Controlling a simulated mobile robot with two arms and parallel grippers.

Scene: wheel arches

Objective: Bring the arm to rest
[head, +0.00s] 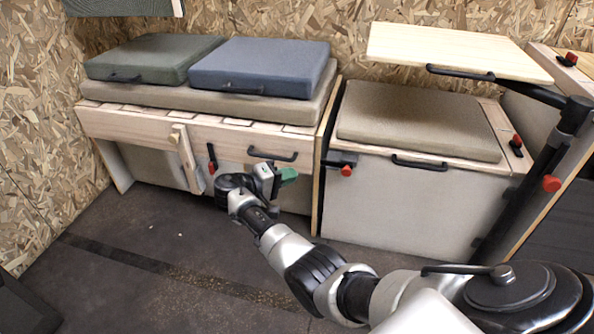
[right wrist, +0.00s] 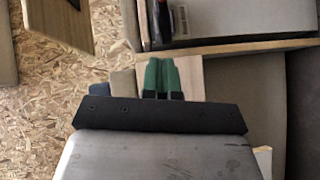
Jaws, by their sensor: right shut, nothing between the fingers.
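My right arm (head: 315,275) reaches from the lower right across the floor toward the front of the bench. Its right gripper (head: 289,175) is in front of the bench's wooden front panel, just below a black handle (head: 272,154). In the right wrist view the two green fingers of the right gripper (right wrist: 160,75) lie side by side, shut, with nothing held between them. I cannot tell from these views whether the fingertips touch the bench. My left gripper is not in view.
The bench (head: 150,124) carries a beige pad, a green cushion (head: 150,58) and a blue cushion (head: 260,66). A box seat (head: 410,195) with a beige pad stands right of it. A wooden tabletop (head: 455,50) on a black post overhangs the seat. Dark floor (head: 140,265) is free at left.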

